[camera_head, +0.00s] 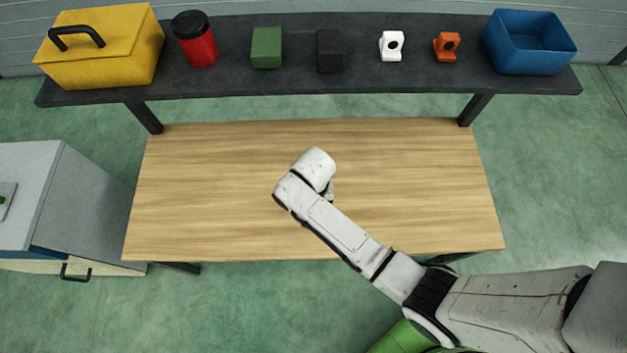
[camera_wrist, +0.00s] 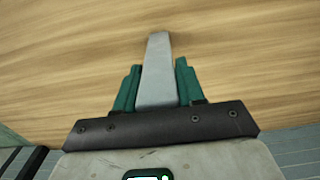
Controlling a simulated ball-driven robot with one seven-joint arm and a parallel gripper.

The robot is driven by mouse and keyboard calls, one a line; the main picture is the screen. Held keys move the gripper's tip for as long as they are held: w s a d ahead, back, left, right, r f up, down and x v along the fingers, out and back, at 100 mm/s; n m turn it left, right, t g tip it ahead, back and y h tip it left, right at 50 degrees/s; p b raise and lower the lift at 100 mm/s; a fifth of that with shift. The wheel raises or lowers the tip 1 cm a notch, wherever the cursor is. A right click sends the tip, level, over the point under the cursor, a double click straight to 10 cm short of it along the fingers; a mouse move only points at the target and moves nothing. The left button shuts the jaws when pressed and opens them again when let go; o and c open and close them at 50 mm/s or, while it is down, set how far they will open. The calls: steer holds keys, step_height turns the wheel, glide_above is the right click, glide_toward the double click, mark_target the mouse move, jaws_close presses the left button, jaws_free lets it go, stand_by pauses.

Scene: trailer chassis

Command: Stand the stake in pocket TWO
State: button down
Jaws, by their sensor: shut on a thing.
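My gripper (camera_wrist: 158,66) shows in the wrist view with its green fingers shut on a grey, flat-sided bar, the stake (camera_wrist: 156,90). The stake sticks out past the fingertips and narrows toward its far end in the picture. Bare wood grain lies behind it. In the head view my arm's wrist hangs over the middle of the wooden table (camera_head: 220,190) and hides most of the gripper and the stake. I cannot tell how high the stake is above the wood. No pocket, pocket number or trailer chassis can be made out in either view.
A dark shelf (camera_head: 290,88) runs behind the table, holding a yellow toolbox (camera_head: 105,60), a red canister (camera_head: 198,48), small blocks and a blue bin (camera_head: 530,45). A grey cabinet (camera_head: 85,200) stands at left. The tabletop around my arm is clear.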

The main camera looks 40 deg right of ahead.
steer(key=shift+f, duration=0.15)
steer(key=c, duration=0.7)
jaws_free()
step_height(320, 180, up, 12)
steer(key=shift+r+p, duration=0.2)
steer(key=shift+p, duration=0.3)
steer(key=s+d+r+n, duration=0.1)
steer(key=s+d+n, duration=0.1)
steer(key=s, duration=0.3)
steer(key=s+d+r+n, duration=0.1)
steer(key=s+d+n, duration=0.1)
steer(key=s, duration=0.4)
steer(key=s+d+r+n+t, duration=0.1)
steer(key=s+d+r+n, duration=0.1)
steer(key=s, duration=0.3)
steer(key=shift+s+d+n, duration=0.25)
steer(key=shift+d+n, duration=0.05)
steer(key=shift+d, duration=0.6)
